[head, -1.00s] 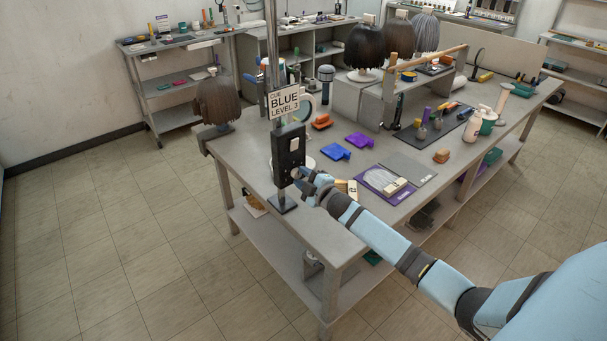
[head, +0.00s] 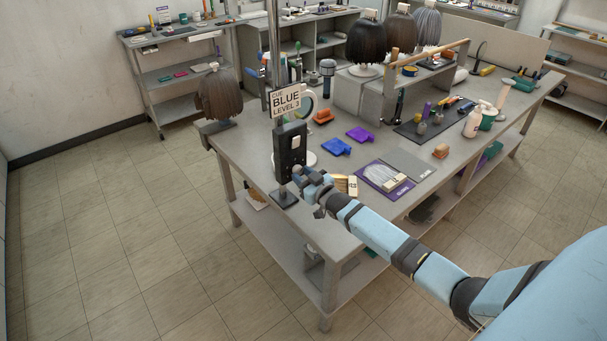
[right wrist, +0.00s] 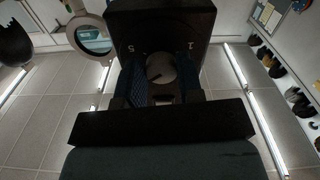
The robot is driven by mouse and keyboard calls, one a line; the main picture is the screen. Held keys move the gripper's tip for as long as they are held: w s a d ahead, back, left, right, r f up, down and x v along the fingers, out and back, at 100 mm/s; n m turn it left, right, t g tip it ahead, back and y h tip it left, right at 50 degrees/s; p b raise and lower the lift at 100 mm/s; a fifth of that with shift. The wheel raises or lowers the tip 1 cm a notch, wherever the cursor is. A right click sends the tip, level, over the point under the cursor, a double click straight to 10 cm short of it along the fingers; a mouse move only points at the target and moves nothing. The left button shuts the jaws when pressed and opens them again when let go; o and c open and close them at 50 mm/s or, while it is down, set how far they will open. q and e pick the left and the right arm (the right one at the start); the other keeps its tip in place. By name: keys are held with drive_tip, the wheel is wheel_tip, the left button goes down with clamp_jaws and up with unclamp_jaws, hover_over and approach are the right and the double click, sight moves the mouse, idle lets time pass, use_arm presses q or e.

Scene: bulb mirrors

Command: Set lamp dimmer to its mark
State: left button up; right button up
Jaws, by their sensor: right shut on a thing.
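The lamp's black control box (head: 291,148) stands on a metal post at the table's near left corner. A sign (head: 285,101) above it reads "CUE BLUE LEVEL 3". My right gripper (head: 300,174) is at the lower part of the box. In the right wrist view the round grey dimmer knob (right wrist: 160,70) sits between my two fingers (right wrist: 160,84), which are shut on it. The numerals 5 and 1 show upside down on the box face near the knob. A dark pointer line shows on the knob; its exact setting is hard to read. My left gripper is not in view.
On the grey table (head: 245,150) lie a blue clip (head: 336,147), a purple clip (head: 360,135), a brush (head: 345,184) and a purple card (head: 384,178). A wig head (head: 219,97) stands at the left corner. A round mirror (right wrist: 92,34) shows in the right wrist view.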

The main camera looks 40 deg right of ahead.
drive_tip(key=m, duration=0.3)
drive_tip(key=shift+a+m, duration=0.15)
drive_tip(key=shift+m, duration=0.25)
drive_tip(key=m, duration=0.3)
drive_tip(key=shift+a+m, duration=0.1)
drive_tip(key=shift+m, duration=0.2)
drive_tip(key=shift+a+r+m+b, duration=0.15)
drive_tip(key=shift+m+b, duration=0.65)
drive_tip(key=shift+m, duration=2.4)
drive_tip(key=o, duration=0.9)
drive_tip(key=shift+o, duration=0.2)
